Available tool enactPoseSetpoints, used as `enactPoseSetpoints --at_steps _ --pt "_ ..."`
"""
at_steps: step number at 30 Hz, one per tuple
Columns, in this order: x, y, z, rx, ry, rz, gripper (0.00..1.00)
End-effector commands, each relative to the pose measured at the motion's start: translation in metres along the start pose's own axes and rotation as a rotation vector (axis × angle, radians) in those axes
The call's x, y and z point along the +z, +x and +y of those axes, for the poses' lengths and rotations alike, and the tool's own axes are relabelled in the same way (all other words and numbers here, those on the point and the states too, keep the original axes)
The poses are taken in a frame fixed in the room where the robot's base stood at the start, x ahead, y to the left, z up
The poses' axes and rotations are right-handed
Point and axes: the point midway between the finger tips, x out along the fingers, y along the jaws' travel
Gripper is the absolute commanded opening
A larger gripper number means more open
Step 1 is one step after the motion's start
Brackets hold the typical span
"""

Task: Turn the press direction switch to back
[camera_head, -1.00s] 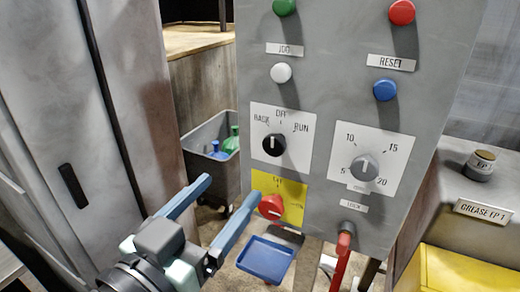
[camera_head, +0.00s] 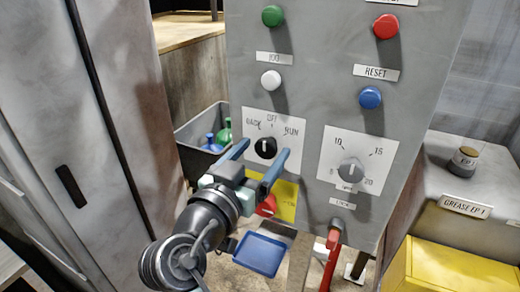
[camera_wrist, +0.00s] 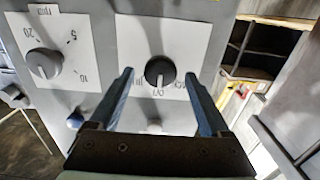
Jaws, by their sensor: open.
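The press direction switch (camera_head: 265,147) is a round black knob with a white mark, on a white plate labelled BACK, OFF and RUN on the grey panel. Its mark points up at OFF. My gripper (camera_head: 263,151) is open, with one blue finger at each side of the knob in the head view. In the wrist view, which sees the panel upside down, the knob (camera_wrist: 160,72) sits between the two fingertips (camera_wrist: 159,76). I cannot tell whether the fingers touch it. Nothing is held.
A grey dial (camera_head: 351,171) is right of the switch, and a white button (camera_head: 271,80) is above it. A red knob on a yellow plate (camera_head: 287,199) is partly hidden below my gripper. A red lock handle (camera_head: 333,255) and a blue tray (camera_head: 260,254) are lower down.

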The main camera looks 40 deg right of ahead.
Motion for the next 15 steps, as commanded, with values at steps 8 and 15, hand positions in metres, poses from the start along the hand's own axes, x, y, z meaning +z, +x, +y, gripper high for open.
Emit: enactPoseSetpoints --at_steps 8,15 --pt "0.0002 -0.0001 -0.0001 0.000 0.000 0.000 0.65" --pt "0.0002 -0.0003 -0.0001 0.000 0.000 0.000 0.21"
